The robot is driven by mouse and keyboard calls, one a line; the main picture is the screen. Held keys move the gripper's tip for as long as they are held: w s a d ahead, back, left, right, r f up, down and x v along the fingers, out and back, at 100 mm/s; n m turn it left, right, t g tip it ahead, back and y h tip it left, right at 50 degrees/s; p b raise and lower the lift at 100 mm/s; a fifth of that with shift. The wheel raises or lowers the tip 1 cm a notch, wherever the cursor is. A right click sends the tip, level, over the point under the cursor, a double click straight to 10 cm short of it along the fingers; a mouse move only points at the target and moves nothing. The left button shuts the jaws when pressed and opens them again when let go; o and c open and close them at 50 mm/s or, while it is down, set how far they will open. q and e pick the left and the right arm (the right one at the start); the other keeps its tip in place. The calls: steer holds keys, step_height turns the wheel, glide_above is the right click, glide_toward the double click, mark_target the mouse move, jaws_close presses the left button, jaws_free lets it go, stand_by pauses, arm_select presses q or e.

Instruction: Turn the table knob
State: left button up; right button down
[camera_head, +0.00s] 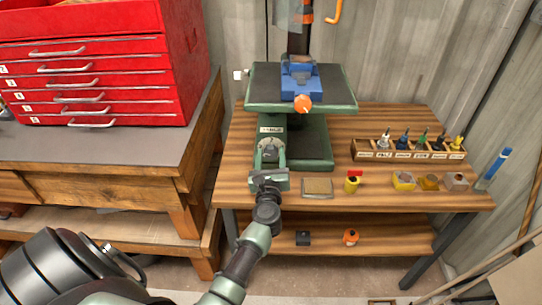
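A green drill press stands on the wooden workbench, with a flat green table (335,99) carrying a blue vise (288,80). An orange round knob (303,103) sits at the front of the vise. A small white knob (238,75) sticks out at the left side of the green table. I cannot tell for certain which one is the table knob. My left gripper (268,152) is in front of the press base, below and apart from both knobs. Its fingers are small and blend with the green base, so their opening is unclear. My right gripper is out of view.
A wooden rack (408,153) of several small bottles stands on the right of the bench. A tan pad (317,187), a yellow-red item (353,181) and small boxes (404,180) line the front edge. A red drawer cabinet (90,70) is at left.

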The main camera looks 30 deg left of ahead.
arm_select(q)
jaws_close()
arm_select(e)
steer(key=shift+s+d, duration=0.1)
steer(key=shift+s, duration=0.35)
arm_select(q)
steer(key=shift+m, duration=0.3)
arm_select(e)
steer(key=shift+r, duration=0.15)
arm_select(q)
steer(key=m+p, duration=0.1)
steer(key=m, duration=0.2)
steer(key=shift+p, duration=0.35)
steer(key=m+p, duration=0.1)
steer(key=m, duration=0.4)
steer(key=shift+p, duration=0.3)
steer(key=m+p, duration=0.1)
steer(key=m, duration=0.3)
steer(key=shift+m+p, duration=0.3)
steer(key=shift+p, duration=0.05)
steer(key=shift+f+m+p, duration=0.1)
steer(key=shift+m+p, duration=0.55)
steer(key=shift+m, duration=1.35)
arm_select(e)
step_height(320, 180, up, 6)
arm_select(q)
steer(key=shift+d, duration=0.1)
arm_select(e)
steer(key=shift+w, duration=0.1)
